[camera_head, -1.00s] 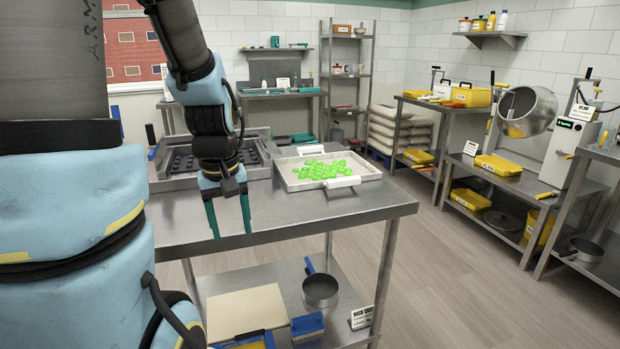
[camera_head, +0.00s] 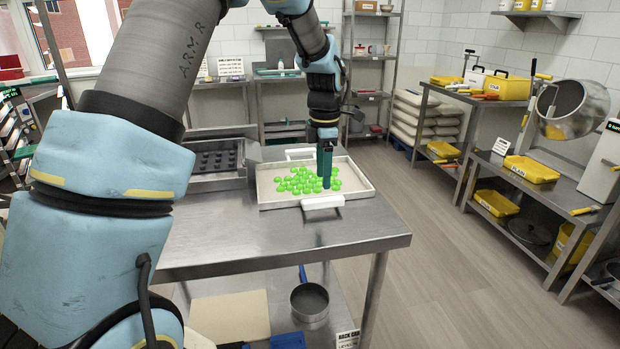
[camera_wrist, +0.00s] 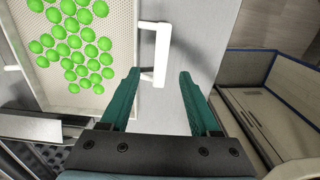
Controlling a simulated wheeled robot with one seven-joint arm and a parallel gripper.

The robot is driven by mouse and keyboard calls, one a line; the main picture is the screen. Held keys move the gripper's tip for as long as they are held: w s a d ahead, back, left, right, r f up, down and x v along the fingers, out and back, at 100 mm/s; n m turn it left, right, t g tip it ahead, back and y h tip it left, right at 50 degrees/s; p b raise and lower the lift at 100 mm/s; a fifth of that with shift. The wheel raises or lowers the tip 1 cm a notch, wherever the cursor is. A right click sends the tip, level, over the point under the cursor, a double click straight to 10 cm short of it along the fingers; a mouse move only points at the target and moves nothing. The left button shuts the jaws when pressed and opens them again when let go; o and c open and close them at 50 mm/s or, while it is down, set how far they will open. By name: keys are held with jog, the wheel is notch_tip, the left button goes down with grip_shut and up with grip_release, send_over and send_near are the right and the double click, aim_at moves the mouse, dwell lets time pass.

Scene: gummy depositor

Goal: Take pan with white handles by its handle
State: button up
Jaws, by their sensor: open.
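The pan with white handles (camera_head: 358,183) is a shallow light tray on the steel table, holding several green gummies (camera_head: 297,181). Its near white handle (camera_head: 322,202) sticks out from the front side, and a far white handle (camera_head: 299,154) shows at the back. In the head view my gripper (camera_head: 325,184) points down, overlapping the pan's right part. In the wrist view my gripper (camera_wrist: 159,75) is open and empty. One white handle (camera_wrist: 161,55) shows just ahead of the fingertips, closer to the left finger. I cannot tell whether the finger touches it.
A steel tray with dark moulds (camera_head: 215,160) stands left of the pan. The steel table (camera_head: 240,236) is bare in front of the pan. A blue-handled pot (camera_head: 310,301) is on the shelf below. Shelves with yellow bins (camera_head: 532,169) stand at right.

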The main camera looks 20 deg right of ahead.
aim_at(324, 199)
jog(key=shift+s+f+p, duration=0.1)
jog(key=shift+f+p, duration=1.5)
jog(key=shift+f, duration=2.6)
jog(key=shift+c, duration=0.2)
grip_shut()
jog(key=shift+d, duration=0.1)
